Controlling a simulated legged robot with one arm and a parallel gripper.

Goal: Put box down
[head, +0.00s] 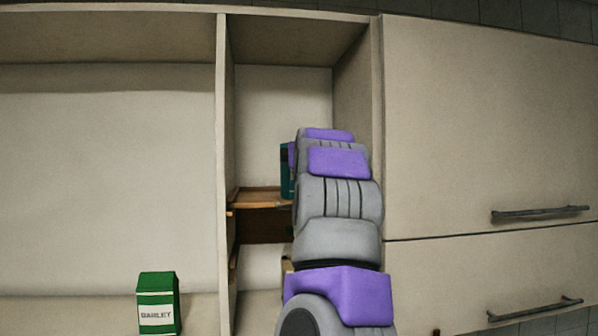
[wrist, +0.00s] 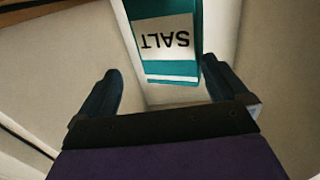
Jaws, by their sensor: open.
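The teal box labelled SALT (wrist: 165,40) is at the top middle of the wrist view, its lettering upside down there. My gripper (wrist: 161,66) is open, one finger on each side of the box's near end. The right fingertip overlaps the box's edge in the picture; I cannot tell whether it touches. In the head view a teal strip of the box (head: 286,172) shows left of my arm, at the wooden shelf (head: 257,197) in the narrow cabinet bay. My arm hides the rest of the box and the gripper there.
A green box labelled BARLEY (head: 158,303) stands in the wide open bay at the left. An upright divider (head: 221,170) separates the bays. Closed cabinet fronts with dark handles (head: 540,213) are at the right. The shelf's visible left part is clear.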

